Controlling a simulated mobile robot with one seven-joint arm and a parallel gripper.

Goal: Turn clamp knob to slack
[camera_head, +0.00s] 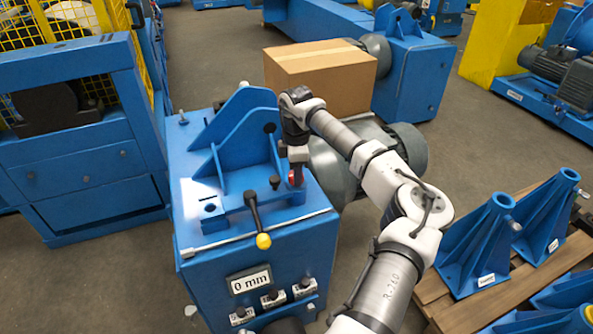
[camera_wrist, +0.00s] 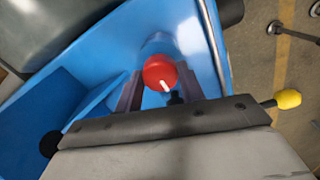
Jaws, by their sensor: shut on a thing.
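The clamp knob (camera_wrist: 160,75) is red and round with a white mark on its face, and sits on the blue machine. In the wrist view my gripper (camera_wrist: 162,92) has one dark finger on each side of the knob and is shut on it. The white mark points down and slightly right in that view. In the head view my gripper (camera_head: 297,172) reaches down to the right side of the machine top, and only a little red of the knob shows there. A label on the machine front (camera_head: 250,282) reads "0 mm".
A lever with a yellow ball end (camera_head: 263,241) stands at the machine's front, near my gripper; its yellow end shows in the wrist view (camera_wrist: 288,99). A blue upright bracket (camera_head: 235,150) rises left of my gripper. A cardboard box (camera_head: 320,80) sits behind. Blue stands (camera_head: 480,245) are at right.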

